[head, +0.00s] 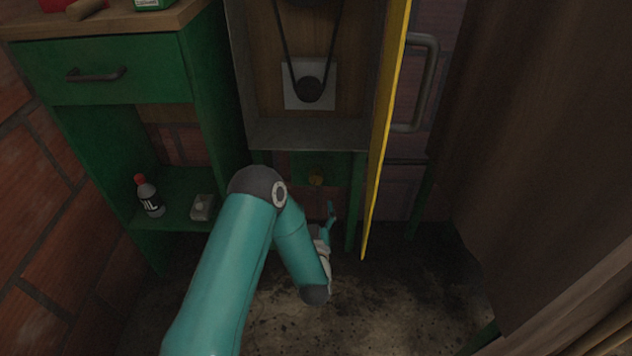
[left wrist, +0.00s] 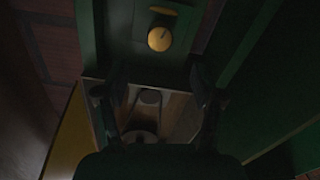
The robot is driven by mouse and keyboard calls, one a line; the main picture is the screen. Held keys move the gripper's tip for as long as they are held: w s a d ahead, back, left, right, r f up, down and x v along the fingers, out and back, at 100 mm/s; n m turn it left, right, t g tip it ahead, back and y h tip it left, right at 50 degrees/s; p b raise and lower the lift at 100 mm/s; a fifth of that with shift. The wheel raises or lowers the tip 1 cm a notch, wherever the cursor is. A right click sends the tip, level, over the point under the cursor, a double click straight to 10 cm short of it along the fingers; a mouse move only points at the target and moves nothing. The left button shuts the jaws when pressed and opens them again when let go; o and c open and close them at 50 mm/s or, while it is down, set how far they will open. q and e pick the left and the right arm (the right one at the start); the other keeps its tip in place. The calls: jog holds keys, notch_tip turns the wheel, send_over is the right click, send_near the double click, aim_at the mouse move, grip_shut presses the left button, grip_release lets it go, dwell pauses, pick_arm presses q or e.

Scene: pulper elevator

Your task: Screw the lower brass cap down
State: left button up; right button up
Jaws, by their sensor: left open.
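The lower brass cap (head: 316,180) is a small round knob on a dark green panel under the grey machine housing. It shows closer in the left wrist view (left wrist: 159,38), near the top middle. My left gripper (head: 330,214) is low in front of the housing, below and slightly right of the cap, and partly hidden by my arm. In the left wrist view its two fingers (left wrist: 159,88) are spread apart with nothing between them, and the cap lies beyond their tips, not touched. My right gripper is not in view.
A yellow door edge (head: 383,130) stands open to the right of the housing (head: 300,134). A green cabinet (head: 100,70) stands left, with a bottle (head: 149,196) and a small pale box (head: 202,208) on its shelf. A brown curtain (head: 540,120) hangs on the right.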

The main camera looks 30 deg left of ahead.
aim_at(316, 181)
pick_arm(q)
jog(key=b+x, duration=0.2)
jog(key=x, duration=0.8)
jog(key=shift+b, duration=0.4)
jog(key=shift+x, duration=0.85)
jog(key=shift+c, duration=0.2)
jog(key=c, duration=1.1)
jog(key=shift+m+b, duration=0.35)
jog(key=shift+m, duration=0.95)
jog(key=o, duration=1.1)
jog(key=shift+o, duration=0.2)
jog(key=shift+s+d, duration=0.1)
jog(key=shift+s, duration=0.05)
